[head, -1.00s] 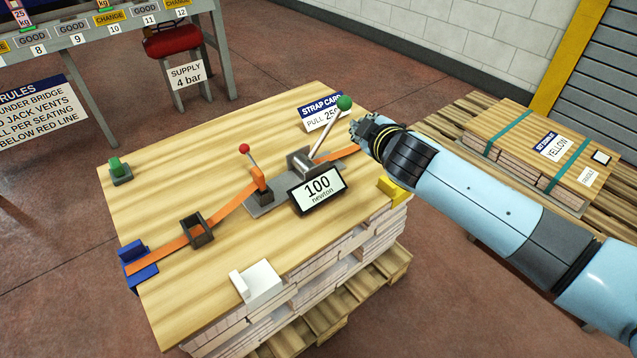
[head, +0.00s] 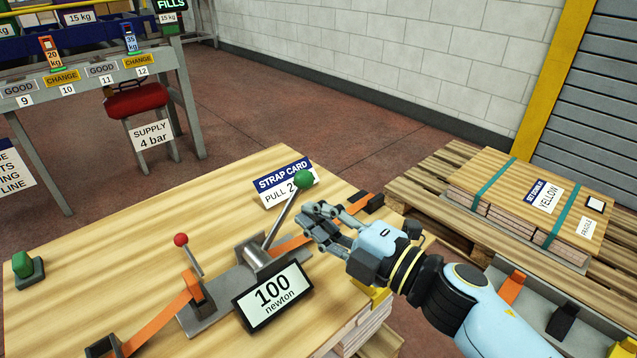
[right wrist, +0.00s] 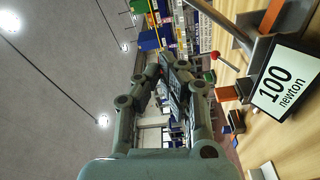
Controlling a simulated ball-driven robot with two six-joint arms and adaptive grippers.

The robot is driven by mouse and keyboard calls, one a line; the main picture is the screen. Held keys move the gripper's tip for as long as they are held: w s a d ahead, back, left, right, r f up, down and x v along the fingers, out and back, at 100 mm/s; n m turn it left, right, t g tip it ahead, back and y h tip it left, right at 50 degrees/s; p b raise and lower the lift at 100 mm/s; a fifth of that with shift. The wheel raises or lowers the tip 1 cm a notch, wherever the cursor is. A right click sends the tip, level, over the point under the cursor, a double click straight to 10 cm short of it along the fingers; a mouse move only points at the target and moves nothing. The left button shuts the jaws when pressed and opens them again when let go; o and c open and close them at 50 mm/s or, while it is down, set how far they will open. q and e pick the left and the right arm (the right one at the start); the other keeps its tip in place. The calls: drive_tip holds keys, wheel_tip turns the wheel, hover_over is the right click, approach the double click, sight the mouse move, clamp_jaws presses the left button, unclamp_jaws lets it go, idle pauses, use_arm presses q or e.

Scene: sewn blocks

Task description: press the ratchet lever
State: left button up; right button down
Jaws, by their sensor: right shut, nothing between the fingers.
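The ratchet lever (head: 282,221) is a metal rod with a green ball knob (head: 303,180), leaning up and to the right from the ratchet drum (head: 258,252). A small red-knobbed lever (head: 187,253) stands to its left. A display (head: 272,296) reads 100 newton. An orange strap (head: 153,325) runs through the ratchet. My right gripper (head: 316,220) is shut and empty, just right of the lever and below the green knob, apparently apart from it. In the right wrist view the fingers (right wrist: 170,62) are together, with the display at right. My left gripper is not in view.
A strap card (head: 284,183) stands behind the lever. A green-topped block (head: 24,268) sits at the far left of the wooden top. A strapped stack (head: 530,203) on a pallet is to the right. The wooden top left of the lever is mostly clear.

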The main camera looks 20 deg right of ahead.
drive_tip(key=b, duration=0.2)
hover_over(285, 212)
drive_tip(key=d, duration=0.1)
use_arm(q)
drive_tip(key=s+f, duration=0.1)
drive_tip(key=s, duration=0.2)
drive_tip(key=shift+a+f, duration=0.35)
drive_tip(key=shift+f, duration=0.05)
use_arm(e)
drive_tip(key=shift+s+d+f, duration=0.1)
drive_tip(key=shift+s+f, duration=0.2)
drive_tip(key=shift+s, duration=0.1)
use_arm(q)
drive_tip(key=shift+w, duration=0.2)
use_arm(e)
drive_tip(key=shift+d, duration=0.1)
